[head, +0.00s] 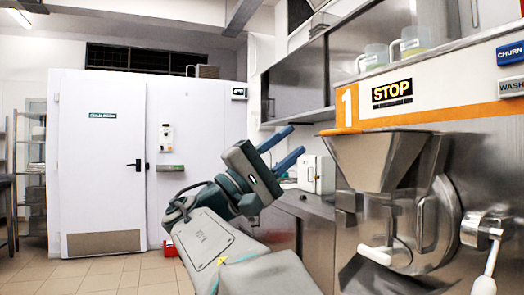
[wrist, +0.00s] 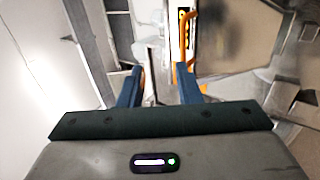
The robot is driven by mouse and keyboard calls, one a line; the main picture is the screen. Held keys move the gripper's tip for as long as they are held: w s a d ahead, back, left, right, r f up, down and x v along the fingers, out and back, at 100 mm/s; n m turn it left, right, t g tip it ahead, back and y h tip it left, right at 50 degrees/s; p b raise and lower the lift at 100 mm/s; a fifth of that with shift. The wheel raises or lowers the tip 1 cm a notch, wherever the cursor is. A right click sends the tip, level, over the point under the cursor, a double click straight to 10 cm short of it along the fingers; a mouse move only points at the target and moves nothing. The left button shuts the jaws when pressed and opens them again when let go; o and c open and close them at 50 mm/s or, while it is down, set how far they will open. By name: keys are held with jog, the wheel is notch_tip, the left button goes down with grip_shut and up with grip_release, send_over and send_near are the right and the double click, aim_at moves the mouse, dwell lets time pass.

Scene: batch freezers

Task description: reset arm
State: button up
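My gripper (head: 283,150) is raised in the middle of the head view, in front of the counter and left of the batch freezer (head: 435,110). Its two blue fingers are spread apart with nothing between them. In the wrist view my gripper (wrist: 161,88) also shows both fingers apart and empty. The steel hopper (head: 385,160) of the freezer stands to the right of the gripper, apart from it. My arm comes up from the bottom of the head view, bent at the wrist.
A white door (head: 103,165) with a black handle stands at the left. A steel counter (head: 308,204) holds a white box (head: 316,174). A white-handled lever (head: 486,262) sticks out at right. Tiled floor (head: 120,275) is open at left.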

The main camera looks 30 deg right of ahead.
jog(key=shift+a+f, duration=0.4)
jog(key=shift+a, duration=0.1)
notch_tip(320, 180, down, 15)
jog(key=s+n+t+y+p, duration=0.2)
jog(key=n+t+y+p, duration=0.35)
jog(key=y+p, duration=0.9)
jog(key=s+a+f+m+y+p, duration=0.2)
jog(key=a+y+p, duration=0.3)
jog(key=a, duration=0.3)
jog(key=s+a+f+m+y+p, duration=0.2)
jog(key=s+a+f+y+p, duration=0.2)
jog(key=a+p, duration=0.4)
jog(key=shift+t+y+p, duration=0.3)
jog(key=shift+t+y, duration=0.15)
jog(key=shift+y, duration=0.3)
